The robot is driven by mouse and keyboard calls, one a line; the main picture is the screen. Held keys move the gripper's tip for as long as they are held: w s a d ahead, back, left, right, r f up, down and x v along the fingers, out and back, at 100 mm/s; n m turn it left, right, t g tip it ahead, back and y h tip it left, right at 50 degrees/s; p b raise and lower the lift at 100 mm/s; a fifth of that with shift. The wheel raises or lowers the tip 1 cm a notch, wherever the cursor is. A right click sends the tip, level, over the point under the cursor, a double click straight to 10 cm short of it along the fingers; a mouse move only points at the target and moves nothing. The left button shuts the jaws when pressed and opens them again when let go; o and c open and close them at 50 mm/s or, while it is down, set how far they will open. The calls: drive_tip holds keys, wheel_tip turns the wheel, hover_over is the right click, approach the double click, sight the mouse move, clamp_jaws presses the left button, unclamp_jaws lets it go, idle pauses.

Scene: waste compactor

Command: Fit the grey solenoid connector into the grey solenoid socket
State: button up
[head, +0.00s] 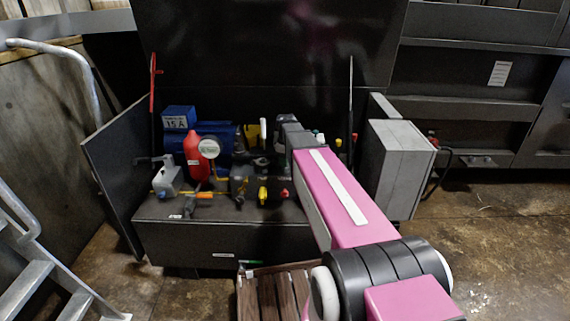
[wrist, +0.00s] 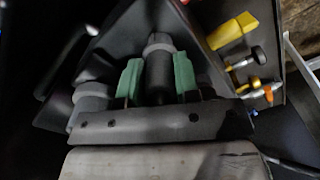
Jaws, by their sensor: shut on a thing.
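My gripper (wrist: 158,78) shows in the wrist view with two green finger pads, one on each side of a dark cylindrical piece with a grey end. They are shut on this piece, which I take to be the grey solenoid connector (wrist: 159,43). In the head view my pink arm reaches into the open black cabinet and hides the fingers and the held piece. I cannot clearly make out the grey solenoid socket in either view. A grey cylindrical part (wrist: 92,98) stands left of the fingers in the wrist view; I cannot tell what it is.
In the cabinet (head: 225,236) stand a red bottle (head: 194,158), a round gauge (head: 208,147), a blue motor (head: 176,138) and several fittings. A yellow part (wrist: 232,30) and brass fitting (wrist: 245,88) lie right of my fingers. A grey box (head: 400,165) bounds the right side.

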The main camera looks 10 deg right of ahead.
drive_tip(key=shift+r, duration=0.1)
drive_tip(key=shift+r, duration=2.4)
drive_tip(key=w+d+r+m, duration=0.3)
drive_tip(key=w+r+m, duration=0.4)
drive_tip(key=r+m, duration=0.4)
drive_tip(key=shift+w+r+m, duration=0.2)
drive_tip(key=shift+r+m, duration=0.2)
drive_tip(key=shift+m, duration=2)
drive_tip(key=shift+f, duration=0.1)
drive_tip(key=shift+f, duration=2.8)
drive_tip(key=shift+f, duration=1.7)
